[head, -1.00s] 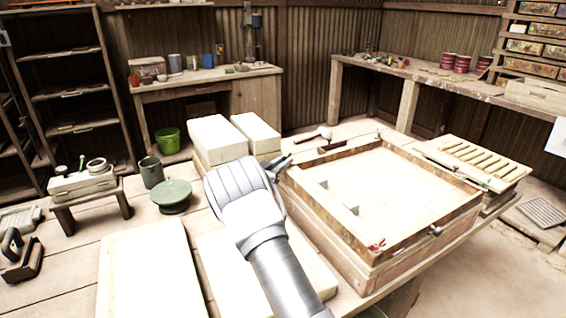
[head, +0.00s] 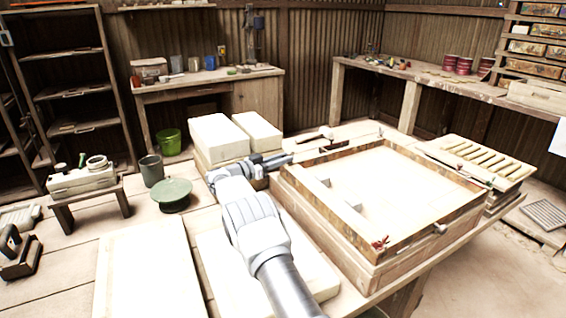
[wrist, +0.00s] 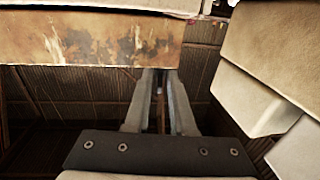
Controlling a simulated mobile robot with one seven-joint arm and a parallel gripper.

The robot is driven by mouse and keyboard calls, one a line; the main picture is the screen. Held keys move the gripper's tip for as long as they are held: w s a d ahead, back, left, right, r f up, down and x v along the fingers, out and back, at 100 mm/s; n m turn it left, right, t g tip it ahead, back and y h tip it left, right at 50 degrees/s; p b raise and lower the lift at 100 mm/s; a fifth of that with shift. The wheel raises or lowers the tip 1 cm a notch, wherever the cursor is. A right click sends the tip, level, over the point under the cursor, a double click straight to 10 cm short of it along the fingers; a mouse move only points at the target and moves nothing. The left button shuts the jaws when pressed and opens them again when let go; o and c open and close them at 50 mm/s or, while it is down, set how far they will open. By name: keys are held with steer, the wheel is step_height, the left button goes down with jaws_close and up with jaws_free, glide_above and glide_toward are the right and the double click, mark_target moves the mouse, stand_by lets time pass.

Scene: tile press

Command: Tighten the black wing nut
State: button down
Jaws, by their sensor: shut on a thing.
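The wooden tile press frame (head: 350,240) sits on the table with a pale panel inside it. My gripper (head: 289,159) reaches in from the left to the outside of the frame's back left corner. In the wrist view my gripper (wrist: 160,78) has its fingers close together against the edge of the stained wooden wall (wrist: 90,40). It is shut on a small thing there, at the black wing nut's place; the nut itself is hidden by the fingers. A red wing nut (head: 380,243) and a silver one (head: 440,229) show at the near side.
Pale blocks (head: 218,138) stand close behind and left of my gripper, and they also fill the right of the wrist view (wrist: 245,85). Pale slabs (head: 148,270) lie in front. A green round stand (head: 172,192) is at the left. A slotted rack (head: 475,155) is at the right.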

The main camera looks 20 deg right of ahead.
steer(key=shift+r, duration=0.2)
steer(key=c, duration=0.8)
jaws_free()
steer(key=shift+f, duration=0.1)
steer(key=shift+o, duration=0.2)
steer(key=p+v, duration=0.2)
steer(key=v, duration=1.5)
steer(key=shift+a, duration=0.25)
